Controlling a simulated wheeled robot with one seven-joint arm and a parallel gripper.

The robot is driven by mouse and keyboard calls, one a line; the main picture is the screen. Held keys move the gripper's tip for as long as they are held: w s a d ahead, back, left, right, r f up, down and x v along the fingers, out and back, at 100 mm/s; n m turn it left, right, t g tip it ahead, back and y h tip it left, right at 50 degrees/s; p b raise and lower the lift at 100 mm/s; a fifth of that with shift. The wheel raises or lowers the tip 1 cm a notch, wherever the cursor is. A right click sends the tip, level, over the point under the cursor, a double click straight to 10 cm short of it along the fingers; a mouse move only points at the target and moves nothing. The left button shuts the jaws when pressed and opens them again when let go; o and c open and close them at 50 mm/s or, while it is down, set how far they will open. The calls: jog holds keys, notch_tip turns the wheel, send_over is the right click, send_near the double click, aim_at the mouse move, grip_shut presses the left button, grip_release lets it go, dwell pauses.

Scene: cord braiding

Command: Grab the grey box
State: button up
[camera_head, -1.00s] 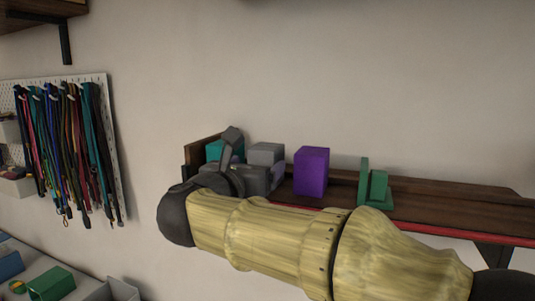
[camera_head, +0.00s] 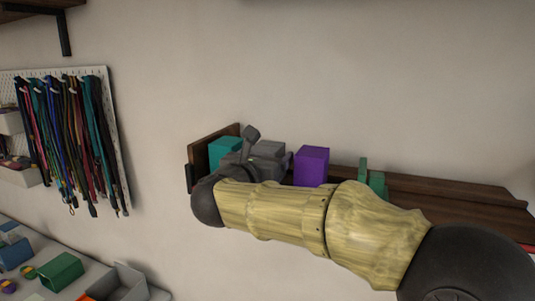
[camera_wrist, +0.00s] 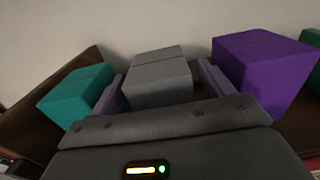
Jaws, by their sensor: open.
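The grey box (camera_head: 268,149) sits on the wooden wall shelf, partly hidden behind my gripper. It also shows in the wrist view (camera_wrist: 159,80), between a teal box and a purple box. My gripper (camera_wrist: 161,72) is open, with one finger on the left and one on the right of the grey box. The fingers reach along its sides; I cannot tell whether they touch it. In the head view my gripper (camera_head: 264,155) is at the shelf, mostly covering the lower part of the box.
The teal box (camera_head: 224,152) is close on the left, by the shelf's end board (camera_head: 203,153). The purple box (camera_head: 311,166) is close on the right. A green piece (camera_head: 376,182) stands farther right. The shelf (camera_head: 460,202) is bare beyond it. Cords hang on a pegboard at left.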

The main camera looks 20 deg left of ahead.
jog(key=shift+w, duration=0.65)
jog(key=c, duration=1.2)
jog(key=shift+r, duration=0.1)
notch_tip(320, 180, up, 10)
jog(key=shift+f+b, duration=0.1)
jog(key=shift+b, duration=1.15)
